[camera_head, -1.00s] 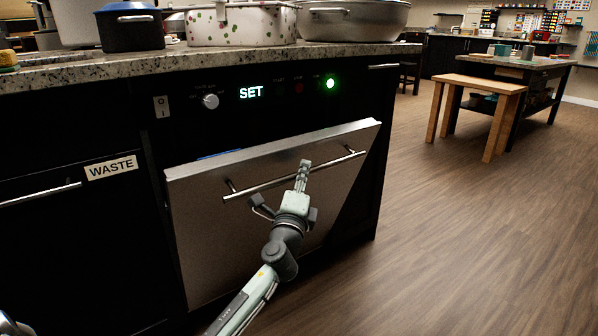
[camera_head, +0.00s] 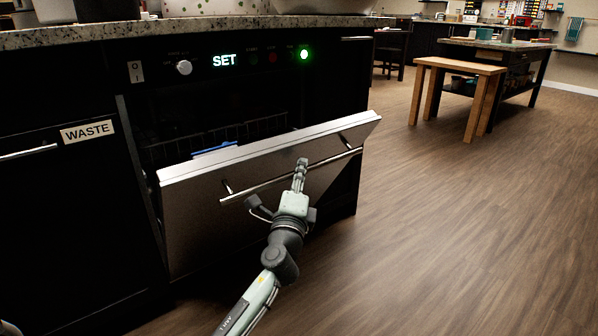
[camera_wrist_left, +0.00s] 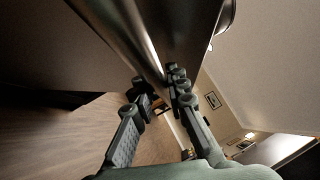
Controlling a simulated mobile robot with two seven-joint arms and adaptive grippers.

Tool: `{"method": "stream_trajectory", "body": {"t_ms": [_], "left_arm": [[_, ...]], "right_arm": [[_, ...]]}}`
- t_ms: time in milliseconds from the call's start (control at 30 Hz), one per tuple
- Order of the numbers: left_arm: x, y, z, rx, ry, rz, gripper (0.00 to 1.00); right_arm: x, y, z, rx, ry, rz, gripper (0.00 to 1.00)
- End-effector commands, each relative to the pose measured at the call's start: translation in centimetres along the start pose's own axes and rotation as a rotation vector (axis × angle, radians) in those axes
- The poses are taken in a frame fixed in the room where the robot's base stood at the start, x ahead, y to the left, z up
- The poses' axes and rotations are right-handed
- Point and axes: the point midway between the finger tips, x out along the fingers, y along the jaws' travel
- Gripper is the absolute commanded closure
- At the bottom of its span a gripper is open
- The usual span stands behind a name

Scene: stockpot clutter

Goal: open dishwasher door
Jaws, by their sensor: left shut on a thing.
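The dishwasher door (camera_head: 225,229) is a stainless steel panel tilted outward from the black counter front, with a gap above it. Inside the gap are a dark rack (camera_head: 262,128) and something blue (camera_head: 215,148). A bar handle (camera_head: 262,185) runs across the door front. My left gripper (camera_head: 301,170) is shut on the handle, right of its middle. In the left wrist view, the fingers (camera_wrist_left: 158,98) close around the metal bar (camera_wrist_left: 133,40). My right gripper does not show.
The control panel (camera_head: 224,60) above reads SET and has a green light. A drawer labelled WASTE (camera_head: 87,131) is at the left. A wooden bench (camera_head: 458,68) stands at the back right. The wood floor (camera_head: 450,230) at the right is clear.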

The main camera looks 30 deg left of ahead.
Motion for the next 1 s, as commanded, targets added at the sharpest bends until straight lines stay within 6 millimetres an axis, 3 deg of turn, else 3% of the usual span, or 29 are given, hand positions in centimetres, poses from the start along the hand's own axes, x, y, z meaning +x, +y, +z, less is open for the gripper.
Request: {"method": "stream_trajectory", "body": {"t_ms": [267, 300, 433, 767, 1000], "left_arm": [[0.0, 0.0, 0.0, -0.001, 0.0, 0.0, 1.0], [0.0, 0.0, 0.0, -0.001, 0.0, 0.0, 0.81], [0.0, 0.0, 0.0, -0.001, 0.0, 0.0, 0.65], [-0.2, 0.0, 0.0, -0.001, 0.001, 0.001, 0.64], [-3.7, 0.1, -0.1, -0.003, 0.002, 0.003, 0.64]], "right_arm": [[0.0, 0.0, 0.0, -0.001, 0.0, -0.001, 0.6], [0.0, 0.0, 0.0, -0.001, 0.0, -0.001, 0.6], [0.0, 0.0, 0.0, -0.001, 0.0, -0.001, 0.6], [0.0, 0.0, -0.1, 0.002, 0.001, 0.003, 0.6], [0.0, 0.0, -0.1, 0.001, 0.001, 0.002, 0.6]]}}
